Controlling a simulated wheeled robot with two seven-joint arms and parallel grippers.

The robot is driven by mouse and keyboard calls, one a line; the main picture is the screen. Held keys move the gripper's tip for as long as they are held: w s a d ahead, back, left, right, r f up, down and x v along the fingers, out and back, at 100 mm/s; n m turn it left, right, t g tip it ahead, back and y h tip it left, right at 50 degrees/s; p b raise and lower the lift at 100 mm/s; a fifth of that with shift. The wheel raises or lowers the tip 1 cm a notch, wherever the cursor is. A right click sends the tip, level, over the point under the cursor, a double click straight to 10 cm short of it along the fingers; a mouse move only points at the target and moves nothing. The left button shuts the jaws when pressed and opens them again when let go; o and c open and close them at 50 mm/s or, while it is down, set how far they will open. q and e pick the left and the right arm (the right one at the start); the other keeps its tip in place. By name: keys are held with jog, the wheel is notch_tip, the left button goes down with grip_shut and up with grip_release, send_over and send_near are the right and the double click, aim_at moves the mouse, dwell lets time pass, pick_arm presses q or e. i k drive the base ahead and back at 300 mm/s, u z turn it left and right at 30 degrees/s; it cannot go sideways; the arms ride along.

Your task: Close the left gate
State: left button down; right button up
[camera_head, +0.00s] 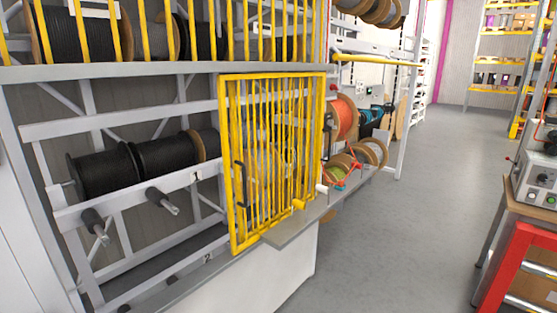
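A yellow barred gate (229,160) stands at the middle of the cable rack, with a black handle (240,185) near its left side. Reels and grey bars show through its bars. To its left, the rack bay is uncovered, with black cable reels (104,172) in plain view. I cannot tell whether this gate slides or swings. Neither of my grippers is in view.
Yellow bars (145,30) cover the upper rack level. A grey ledge (300,225) juts out below the gate. An orange reel (345,118) and smaller reels sit to its right. Open grey floor (420,180) lies right, before a red-framed bench (510,260) with a control box.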

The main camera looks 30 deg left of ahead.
aim_at(220, 79)
jog(key=i, duration=3.3)
jog(key=u, duration=2.7)
